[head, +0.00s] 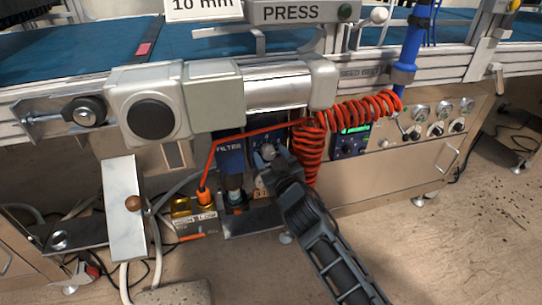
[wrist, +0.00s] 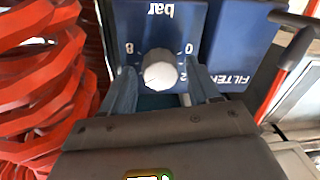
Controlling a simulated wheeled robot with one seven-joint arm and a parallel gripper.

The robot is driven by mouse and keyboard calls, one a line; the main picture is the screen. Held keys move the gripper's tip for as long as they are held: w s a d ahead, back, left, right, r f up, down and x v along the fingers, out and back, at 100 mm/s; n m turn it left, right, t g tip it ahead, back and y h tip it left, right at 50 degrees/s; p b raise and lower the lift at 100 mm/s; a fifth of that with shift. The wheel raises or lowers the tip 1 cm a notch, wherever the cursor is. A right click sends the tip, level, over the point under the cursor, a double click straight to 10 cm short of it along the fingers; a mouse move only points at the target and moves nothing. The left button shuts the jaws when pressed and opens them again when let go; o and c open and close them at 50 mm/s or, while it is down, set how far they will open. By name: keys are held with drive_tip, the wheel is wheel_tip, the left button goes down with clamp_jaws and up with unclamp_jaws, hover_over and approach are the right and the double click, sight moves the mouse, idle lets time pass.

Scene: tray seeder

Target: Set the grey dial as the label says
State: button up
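The grey dial (wrist: 159,69) is a round light-grey knob on a blue panel (wrist: 150,22) marked "bar", with 0, 2 and 8 around it, upside down in the wrist view. I cannot make out a pointer mark on it. In the head view the dial (head: 268,151) shows just beyond my gripper (head: 274,163). My gripper (wrist: 159,82) is open. Its fingers stand either side of the dial with a small gap on each side. A white sign (head: 203,5) reads "10 mm", cut off at the top, and a grey sign (head: 290,12) reads "PRESS".
A red coiled hose (head: 310,155) hangs close to my gripper, and fills the left of the wrist view (wrist: 40,80). A blue block (head: 231,155) marked "FILTER" is beside the dial. A panel (head: 430,130) with gauges and knobs is at right.

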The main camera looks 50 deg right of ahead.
drive_tip(key=c, duration=0.9)
drive_tip(key=n+p, duration=0.1)
drive_tip(key=n, duration=0.3)
drive_tip(key=shift+r, duration=0.1)
drive_tip(key=n+p, duration=0.1)
drive_tip(key=n, duration=0.3)
drive_tip(key=shift+a+g, duration=0.1)
drive_tip(key=shift+g, duration=0.2)
drive_tip(key=n+p, duration=0.1)
drive_tip(key=n, duration=0.4)
drive_tip(key=shift+w+a+g+p, duration=0.1)
drive_tip(key=shift+g+p, duration=0.2)
drive_tip(key=shift+n+h+p, duration=0.3)
drive_tip(key=shift+n+p, duration=0.05)
drive_tip(key=shift+n, duration=1.65)
drive_tip(key=shift+f, duration=0.2)
